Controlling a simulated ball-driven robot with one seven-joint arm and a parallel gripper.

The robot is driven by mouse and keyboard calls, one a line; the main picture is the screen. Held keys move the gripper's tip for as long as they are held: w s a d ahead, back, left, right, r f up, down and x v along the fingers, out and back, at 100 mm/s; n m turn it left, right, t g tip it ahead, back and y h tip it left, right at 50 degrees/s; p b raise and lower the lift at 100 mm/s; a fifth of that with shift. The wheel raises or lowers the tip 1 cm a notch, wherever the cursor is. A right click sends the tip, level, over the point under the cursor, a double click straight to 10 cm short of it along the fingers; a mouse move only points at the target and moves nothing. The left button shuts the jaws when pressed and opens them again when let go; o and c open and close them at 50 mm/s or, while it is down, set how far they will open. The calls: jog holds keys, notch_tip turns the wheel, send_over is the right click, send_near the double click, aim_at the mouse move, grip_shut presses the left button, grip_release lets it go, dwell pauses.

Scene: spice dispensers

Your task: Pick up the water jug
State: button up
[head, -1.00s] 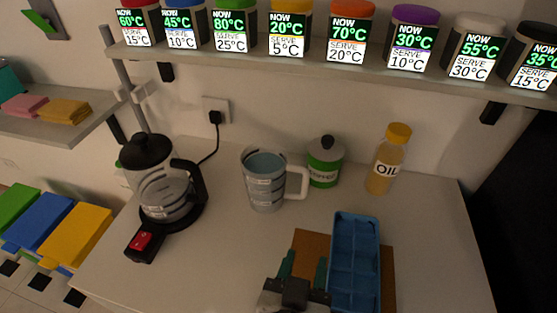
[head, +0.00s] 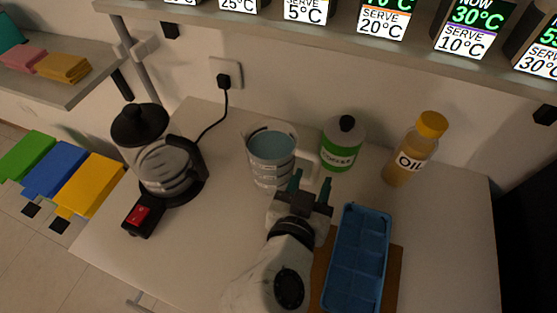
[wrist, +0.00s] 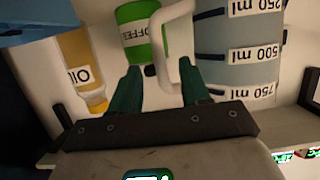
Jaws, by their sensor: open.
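The water jug (head: 270,155) is a clear measuring jug with dark scale bands and bluish water, standing upright on the white counter. Its white handle (head: 307,163) points right. My gripper (head: 306,184) is open and sits just in front of the handle in the head view, partly covering its lower part. In the wrist view, which is upside down, the jug (wrist: 240,50) is at upper right. Its white handle (wrist: 164,40) lies ahead of the open fingers (wrist: 160,90), between them in the picture. I cannot tell whether the fingers touch it.
A green coffee jar (head: 342,145) and an oil bottle (head: 415,150) stand right of the jug. A kettle (head: 158,155) on its base is at left. A blue ice tray (head: 357,260) lies on a brown board (head: 396,275) at right. A shelf (head: 300,30) of dispensers hangs above.

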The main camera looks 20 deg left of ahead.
aim_at(315, 172)
jog(key=p+x, duration=0.1)
jog(key=x, duration=0.3)
jog(key=shift+w+f, duration=0.15)
jog(key=shift+w, duration=0.25)
jog(key=shift+c, duration=0.3)
grip_shut()
dwell(0.7)
